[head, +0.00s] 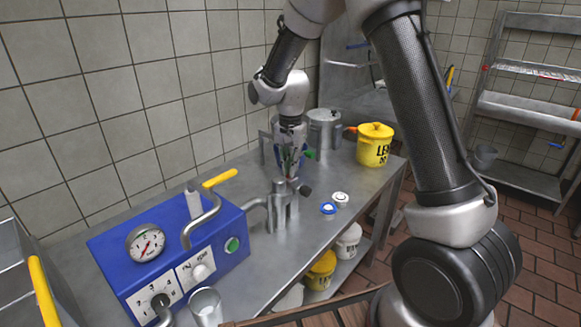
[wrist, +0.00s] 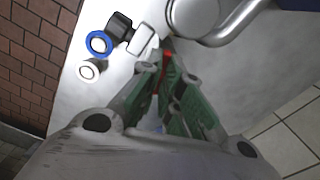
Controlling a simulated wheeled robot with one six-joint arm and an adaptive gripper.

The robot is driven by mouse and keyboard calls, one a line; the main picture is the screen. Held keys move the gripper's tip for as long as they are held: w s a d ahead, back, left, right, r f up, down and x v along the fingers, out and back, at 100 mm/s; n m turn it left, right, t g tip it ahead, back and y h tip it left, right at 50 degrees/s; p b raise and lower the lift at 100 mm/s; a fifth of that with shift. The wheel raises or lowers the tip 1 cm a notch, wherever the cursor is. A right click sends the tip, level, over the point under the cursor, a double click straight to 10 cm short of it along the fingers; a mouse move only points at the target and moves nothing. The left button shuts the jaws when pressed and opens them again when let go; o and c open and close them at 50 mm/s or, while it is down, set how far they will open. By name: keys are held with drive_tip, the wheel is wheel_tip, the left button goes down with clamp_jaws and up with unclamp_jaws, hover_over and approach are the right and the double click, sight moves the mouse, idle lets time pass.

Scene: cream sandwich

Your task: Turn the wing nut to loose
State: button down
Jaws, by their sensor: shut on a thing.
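My gripper (head: 289,172) points down at the top of the metal nozzle fitting (head: 281,212) on the bench. In the wrist view, my gripper (wrist: 168,62) has its green-padded fingers closed together at the tips. A small red piece (wrist: 167,54) shows between the fingertips, and I take it to be the wing nut. The fingers hide most of it, so its angle cannot be told. A black knob (head: 305,192) sticks out from the fitting's right side, and it also shows in the wrist view (wrist: 119,26).
The blue machine (head: 215,250) with gauge and crank stands left of the fitting. A blue-ringed cap (head: 328,208) and a white cap (head: 341,197) lie to the right. A metal pot (head: 324,130) and yellow bucket (head: 374,147) stand behind. The tiled wall (head: 160,100) is close behind.

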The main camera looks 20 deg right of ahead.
drive_tip(key=n, duration=1.3)
drive_tip(key=shift+n, duration=0.4)
drive_tip(key=n, duration=1.3)
drive_tip(key=shift+n, duration=0.4)
drive_tip(key=c, duration=1.6)
unclamp_jaws()
